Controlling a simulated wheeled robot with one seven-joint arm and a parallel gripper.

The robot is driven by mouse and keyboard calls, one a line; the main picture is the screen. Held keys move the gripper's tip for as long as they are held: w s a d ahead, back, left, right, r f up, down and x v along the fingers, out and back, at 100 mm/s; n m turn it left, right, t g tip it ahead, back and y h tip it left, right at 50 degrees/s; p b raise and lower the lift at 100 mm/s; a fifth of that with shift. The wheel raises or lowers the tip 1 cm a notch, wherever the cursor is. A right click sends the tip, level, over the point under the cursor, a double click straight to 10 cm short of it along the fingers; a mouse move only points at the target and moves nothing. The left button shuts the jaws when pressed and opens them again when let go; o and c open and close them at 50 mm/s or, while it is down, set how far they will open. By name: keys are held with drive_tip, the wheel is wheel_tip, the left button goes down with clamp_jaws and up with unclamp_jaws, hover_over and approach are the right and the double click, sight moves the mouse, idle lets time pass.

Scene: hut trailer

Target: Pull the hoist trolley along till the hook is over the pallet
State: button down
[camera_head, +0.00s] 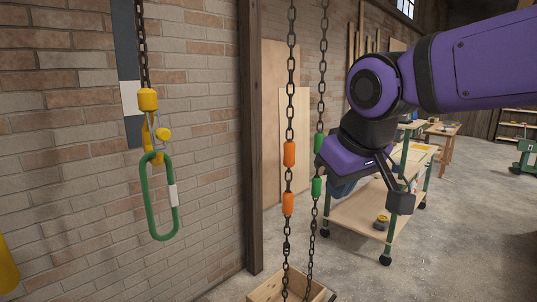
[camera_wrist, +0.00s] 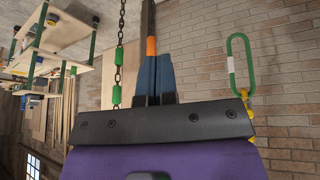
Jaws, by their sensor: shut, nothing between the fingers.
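A yellow hook (camera_head: 155,140) hangs from a dark chain at the left of the head view, with a green sling ring (camera_head: 158,205) on it. Two hand chains hang right of it, one with orange markers (camera_head: 289,154), one with green markers (camera_head: 317,187). In the wrist view the green markers (camera_wrist: 117,95) are left of my fingers and an orange marker (camera_wrist: 151,46) shows just past their tips. My gripper (camera_wrist: 156,56) has its blue fingers together, with nothing between them. In the head view the fingers are partly hidden beside the green-marked chain. I see neither trolley nor pallet.
A wooden box (camera_head: 266,290) stands below the hand chains. A dark post (camera_head: 250,140) stands against the brick wall behind them. A wheeled workbench (camera_head: 362,214) stands right of the chains, behind my gripper. Concrete floor is open at the right.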

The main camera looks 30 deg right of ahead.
drive_tip(key=w+a+r+n+t+h, duration=0.1)
drive_tip(key=w+r+h, duration=0.15)
drive_tip(key=w, duration=0.65)
drive_tip(key=w+a+r+n+h, duration=0.1)
drive_tip(key=w+a+r, duration=0.15)
drive_tip(key=w, duration=0.75)
drive_tip(key=w+d+f, duration=0.6)
drive_tip(key=d+f, duration=0.1)
drive_tip(key=shift+w+d+f, duration=0.2)
drive_tip(key=shift+f, duration=0.05)
drive_tip(key=shift+y, duration=0.25)
